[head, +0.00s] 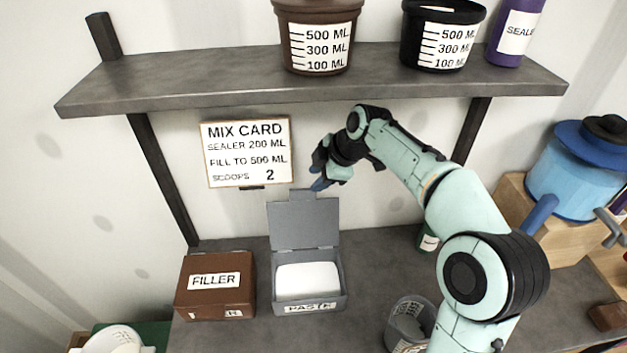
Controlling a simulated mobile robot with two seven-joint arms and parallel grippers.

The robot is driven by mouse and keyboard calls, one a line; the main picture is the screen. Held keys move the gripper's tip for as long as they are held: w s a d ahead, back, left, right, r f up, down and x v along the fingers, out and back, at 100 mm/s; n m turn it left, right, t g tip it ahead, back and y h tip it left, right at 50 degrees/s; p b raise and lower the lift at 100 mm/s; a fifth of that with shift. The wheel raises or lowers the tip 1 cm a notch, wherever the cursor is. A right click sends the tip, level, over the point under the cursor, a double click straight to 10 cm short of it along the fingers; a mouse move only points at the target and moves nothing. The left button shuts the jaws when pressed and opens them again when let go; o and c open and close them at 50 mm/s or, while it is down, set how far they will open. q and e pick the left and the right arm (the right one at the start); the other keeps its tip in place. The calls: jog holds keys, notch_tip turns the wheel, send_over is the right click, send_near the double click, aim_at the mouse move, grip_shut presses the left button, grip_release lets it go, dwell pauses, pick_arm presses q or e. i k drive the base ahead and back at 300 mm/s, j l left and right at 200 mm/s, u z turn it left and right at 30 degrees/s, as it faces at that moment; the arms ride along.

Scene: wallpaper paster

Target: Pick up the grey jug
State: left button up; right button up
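A grey jug (394,328) stands on the counter near the bottom of the head view, with white marking on its side. My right arm covers part of its right side, and the frame's bottom edge is close to its base. There seems to be something light grey inside it. My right gripper (317,178) is up and to the left of the jug, above the open lid of the paste box and in front of the wall. It is well apart from the jug. Its fingers are small and dark, and their gap is unclear. My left gripper is out of view.
An open grey paste box (334,293) holds a white block, beside a shut brown filler box (215,285). The shelf (200,85) above carries a brown jug (290,40), a black jug (414,35) and a purple bottle (520,20). A blue pot (572,180) stands right.

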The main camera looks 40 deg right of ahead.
aim_at(410, 325)
jog(key=k, duration=1.5)
